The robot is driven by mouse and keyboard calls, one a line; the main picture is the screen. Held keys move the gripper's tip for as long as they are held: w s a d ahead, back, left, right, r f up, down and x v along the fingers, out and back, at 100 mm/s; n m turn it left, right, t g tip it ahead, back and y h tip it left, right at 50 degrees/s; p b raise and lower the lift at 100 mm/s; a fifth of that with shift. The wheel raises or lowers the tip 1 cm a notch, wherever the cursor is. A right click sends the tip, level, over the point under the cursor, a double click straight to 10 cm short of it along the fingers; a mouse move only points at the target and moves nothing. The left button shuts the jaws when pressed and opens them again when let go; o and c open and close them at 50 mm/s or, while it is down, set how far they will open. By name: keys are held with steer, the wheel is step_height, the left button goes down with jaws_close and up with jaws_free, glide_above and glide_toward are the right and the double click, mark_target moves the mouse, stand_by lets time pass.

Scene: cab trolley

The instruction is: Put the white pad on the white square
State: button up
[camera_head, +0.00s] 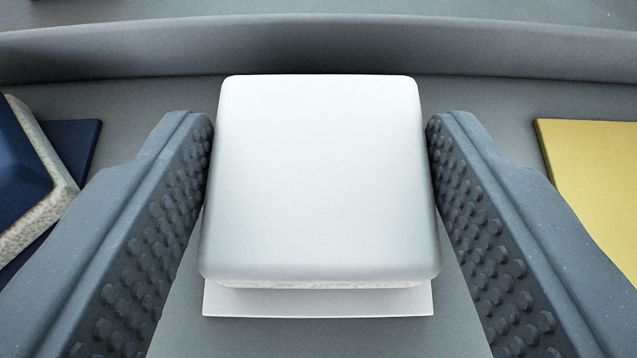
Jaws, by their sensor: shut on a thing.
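The white pad (318,180) is a rounded block in the middle of the head camera view. My gripper (320,150) is shut on it, with one studded finger against its left side and one against its right side. The white square (318,303) shows as a flat strip below the pad's near edge. The pad covers the rest of the square. From this view I cannot tell whether the pad touches the square or is held just above it.
A blue pad (22,175) with a speckled pale edge lies at the left on a blue square (75,145), tilted relative to it. A yellow square (595,180) lies bare at the right. A raised grey rim (318,45) runs across the back of the grey surface.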

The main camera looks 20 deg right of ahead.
steer(key=o, duration=1)
steer(key=p+v, duration=0.2)
steer(key=v, duration=1)
